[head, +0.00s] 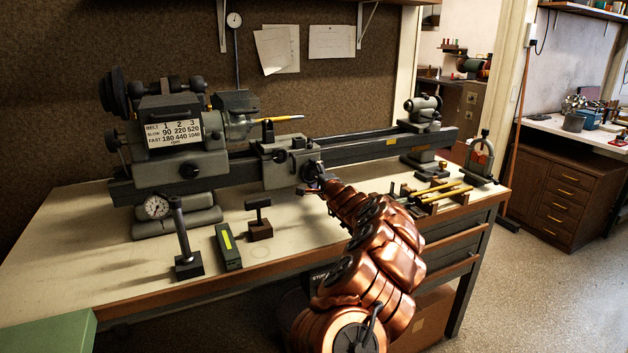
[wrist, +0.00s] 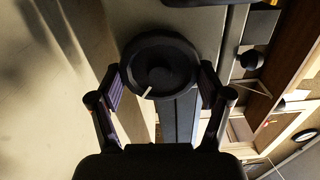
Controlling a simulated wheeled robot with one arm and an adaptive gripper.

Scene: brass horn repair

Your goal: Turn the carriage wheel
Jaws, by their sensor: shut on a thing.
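The carriage wheel (wrist: 158,62) is a dark round handwheel with a raised hub and a small pale mark near its lower edge in the wrist view. My gripper (wrist: 161,80) is shut on the wheel, with one finger at each side of its rim. In the head view, the wheel (head: 309,171) shows small and dark on the front of the grey lathe carriage (head: 282,160). My gripper (head: 318,186) is at the wheel there, and its fingers are hard to make out.
The lathe bed (head: 355,150) runs along the bench (head: 85,225). Brass rods (head: 440,192) lie to the right.

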